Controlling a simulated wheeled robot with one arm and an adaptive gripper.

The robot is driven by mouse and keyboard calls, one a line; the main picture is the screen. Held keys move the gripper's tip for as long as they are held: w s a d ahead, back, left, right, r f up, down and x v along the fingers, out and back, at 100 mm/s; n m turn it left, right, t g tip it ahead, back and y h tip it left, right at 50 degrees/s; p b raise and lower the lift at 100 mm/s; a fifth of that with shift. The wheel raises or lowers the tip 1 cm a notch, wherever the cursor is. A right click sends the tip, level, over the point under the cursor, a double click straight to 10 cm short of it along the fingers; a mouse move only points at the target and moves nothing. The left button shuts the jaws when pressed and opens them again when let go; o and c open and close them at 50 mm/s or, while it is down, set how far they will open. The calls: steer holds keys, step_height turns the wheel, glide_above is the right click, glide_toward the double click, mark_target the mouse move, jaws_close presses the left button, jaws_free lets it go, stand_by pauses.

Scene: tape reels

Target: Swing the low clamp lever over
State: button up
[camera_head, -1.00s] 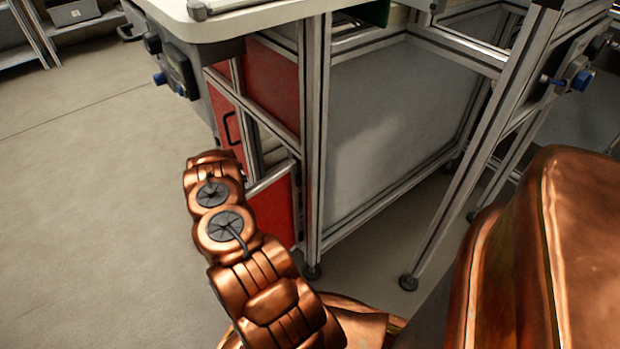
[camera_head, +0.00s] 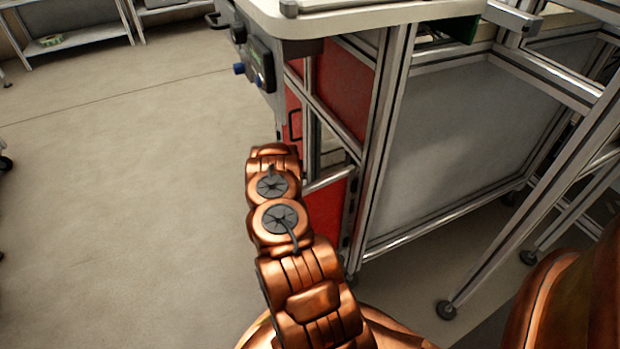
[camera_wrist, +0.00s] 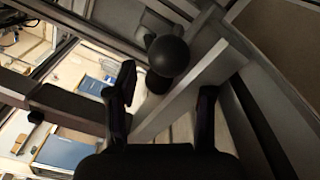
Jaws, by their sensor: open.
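In the wrist view a black ball knob (camera_wrist: 168,56) sits just beyond my fingertips, near the middle of the picture. It looks like the end of the clamp lever; a short dark part shows under it, and the rest of the lever cannot be made out. My gripper (camera_wrist: 168,82) is open and empty, with one dark finger at lower left of the knob and the other at lower right. I cannot tell how far the knob is from the fingers. In the head view my copper arm reaches down beside the bench, and neither gripper nor knob shows.
A pale metal bar (camera_wrist: 188,88) runs diagonally behind the fingers. In the head view a bench (camera_head: 345,17) on metal framing has red panels (camera_head: 342,92) and a control box with a blue knob (camera_head: 239,69). Open floor (camera_head: 120,190) lies to the left.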

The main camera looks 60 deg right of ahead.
steer(key=shift+f+b, duration=0.2)
steer(key=shift+b, duration=0.2)
steer(key=shift+a+f+b, duration=0.1)
steer(key=shift+b, duration=0.3)
steer(key=shift+w+b, duration=0.2)
steer(key=shift+b, duration=0.6)
